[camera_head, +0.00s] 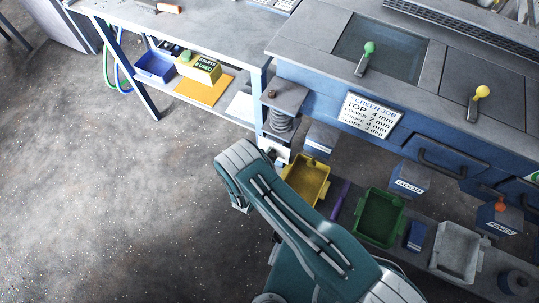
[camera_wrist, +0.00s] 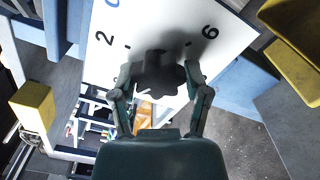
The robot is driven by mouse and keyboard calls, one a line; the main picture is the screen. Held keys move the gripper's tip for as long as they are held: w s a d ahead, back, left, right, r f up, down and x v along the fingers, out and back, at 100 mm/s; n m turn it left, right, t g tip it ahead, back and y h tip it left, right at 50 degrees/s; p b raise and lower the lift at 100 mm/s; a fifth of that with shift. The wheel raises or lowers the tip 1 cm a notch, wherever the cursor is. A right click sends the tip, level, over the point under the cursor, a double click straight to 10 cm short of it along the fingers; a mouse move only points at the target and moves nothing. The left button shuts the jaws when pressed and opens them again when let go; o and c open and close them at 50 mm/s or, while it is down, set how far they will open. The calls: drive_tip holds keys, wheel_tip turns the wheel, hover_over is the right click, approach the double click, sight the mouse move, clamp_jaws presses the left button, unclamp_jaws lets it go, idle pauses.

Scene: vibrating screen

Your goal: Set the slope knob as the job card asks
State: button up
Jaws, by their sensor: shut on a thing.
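The slope knob (camera_wrist: 158,72) is a dark lobed knob on a white dial plate (camera_wrist: 225,40) in the wrist view. The dial shows a 2 at left and a 6 at right, each near a tick. A small pale mark shows on the knob's lower left; I cannot tell its exact setting. My gripper (camera_wrist: 160,84) is shut on the knob, one finger on each side. The job card (camera_head: 369,115) on the blue machine reads slope 3 deg, top 4 mm and lower 2 mm. In the head view my arm hides the knob and gripper.
Yellow (camera_head: 322,193), green (camera_head: 363,237) and grey (camera_head: 440,264) bins stand below the machine. A green-topped lever (camera_head: 362,62) and a yellow-topped lever (camera_head: 474,102) stand on its deck. A workbench (camera_head: 215,38) is at upper left. The floor at left is clear.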

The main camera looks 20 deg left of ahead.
drive_tip(key=shift+d, duration=0.1)
drive_tip(key=o, duration=1.1)
drive_tip(key=shift+w, duration=0.1)
drive_tip(key=shift+o, duration=0.2)
drive_tip(key=s+a, duration=0.1)
drive_tip(key=s, duration=1.1)
drive_tip(key=shift+f, duration=0.1)
